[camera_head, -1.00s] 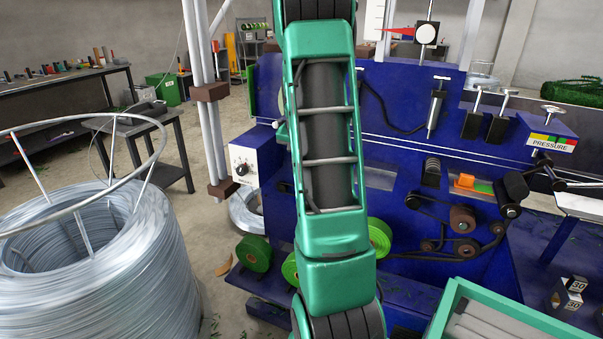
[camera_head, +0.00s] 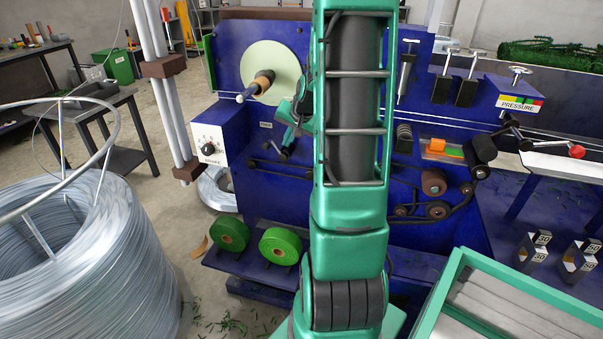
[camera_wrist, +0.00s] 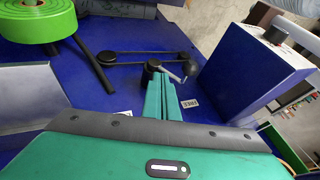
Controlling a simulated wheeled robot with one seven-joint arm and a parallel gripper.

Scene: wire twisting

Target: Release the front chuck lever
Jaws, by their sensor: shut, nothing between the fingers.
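My gripper (camera_wrist: 165,100) is shut and empty, its two green fingers together in the wrist view. Just past the fingertips is a small lever (camera_wrist: 174,75) with a dark round hub and a grey bar, on the blue machine face. The fingertips are very close to it; I cannot tell whether they touch. A small white label (camera_wrist: 190,103) is beside the fingers. In the head view my gripper (camera_head: 292,117) is left of my arm, in front of the blue machine (camera_head: 230,165). The small lever (camera_head: 282,152) shows just below it. My arm hides part of the machine's middle.
A control box (camera_head: 209,146) with a black knob juts out at the left. A pale disc with a spindle (camera_head: 262,82) is above the gripper. Green rolls (camera_head: 279,246) sit low in front. A wire coil (camera_head: 100,250) fills the left, and a green-edged tray (camera_head: 500,300) the lower right.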

